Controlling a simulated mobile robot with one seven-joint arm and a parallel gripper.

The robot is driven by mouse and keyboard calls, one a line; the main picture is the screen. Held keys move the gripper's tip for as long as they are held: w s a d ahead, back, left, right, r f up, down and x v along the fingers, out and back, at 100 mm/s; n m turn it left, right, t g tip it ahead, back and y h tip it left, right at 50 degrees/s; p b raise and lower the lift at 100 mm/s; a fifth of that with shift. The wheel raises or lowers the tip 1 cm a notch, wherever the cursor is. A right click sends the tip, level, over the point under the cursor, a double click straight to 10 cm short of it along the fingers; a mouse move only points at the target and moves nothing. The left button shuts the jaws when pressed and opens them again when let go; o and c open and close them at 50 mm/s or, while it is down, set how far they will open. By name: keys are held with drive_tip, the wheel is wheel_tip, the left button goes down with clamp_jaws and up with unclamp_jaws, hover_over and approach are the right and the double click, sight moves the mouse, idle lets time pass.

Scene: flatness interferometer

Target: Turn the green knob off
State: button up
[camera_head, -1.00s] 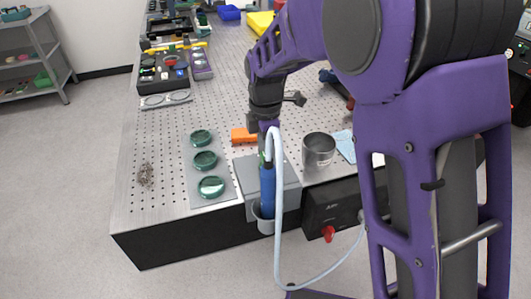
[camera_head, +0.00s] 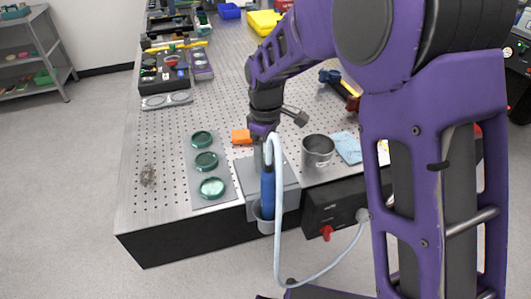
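No green knob shows clearly in the current head view. My gripper (camera_head: 262,137) points down at the near edge of the perforated table, just above a blue cylindrical handle (camera_head: 267,190). Its fingers are small and partly hidden by a pale hose (camera_head: 277,235), so I cannot tell whether they are open or touch anything. The blue handle stands upright in a grey cup (camera_head: 265,222) in front of a grey box (camera_head: 284,178). A red knob (camera_head: 326,232) sits on the black box (camera_head: 337,207) to the right, where the hose ends.
A metal mug (camera_head: 318,150) and a blue cloth (camera_head: 347,147) stand right of my gripper. Green glass discs on a grey plate (camera_head: 212,200) lie further left. My purple arm covers the right side.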

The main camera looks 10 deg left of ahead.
sight(266, 159)
drive_tip(key=m, duration=0.4)
drive_tip(key=shift+m+p, duration=0.3)
drive_tip(key=m, duration=0.4)
drive_tip(key=shift+m, duration=0.3)
drive_tip(key=o, duration=1.4)
drive_tip(key=shift+r, duration=0.15)
wheel_tip(266, 159, up, 17)
drive_tip(key=shift+r+p, duration=0.1)
drive_tip(key=shift+p, duration=0.4)
